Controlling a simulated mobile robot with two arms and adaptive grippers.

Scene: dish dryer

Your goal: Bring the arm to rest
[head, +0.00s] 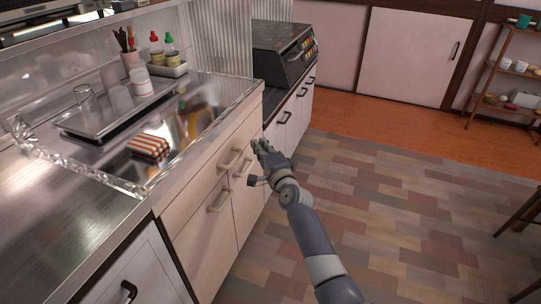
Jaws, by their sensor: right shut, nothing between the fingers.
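My right arm reaches in from the bottom of the head view. Its right gripper (262,151) is shut and empty, close in front of the pale cabinet front (190,233). It is near the cabinet handles (228,160); I cannot tell whether it touches one. My left gripper is not in view.
A dark appliance (283,55) stands beyond. A shelf (512,65) stands far right. The tiled floor (400,215) is mostly clear.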

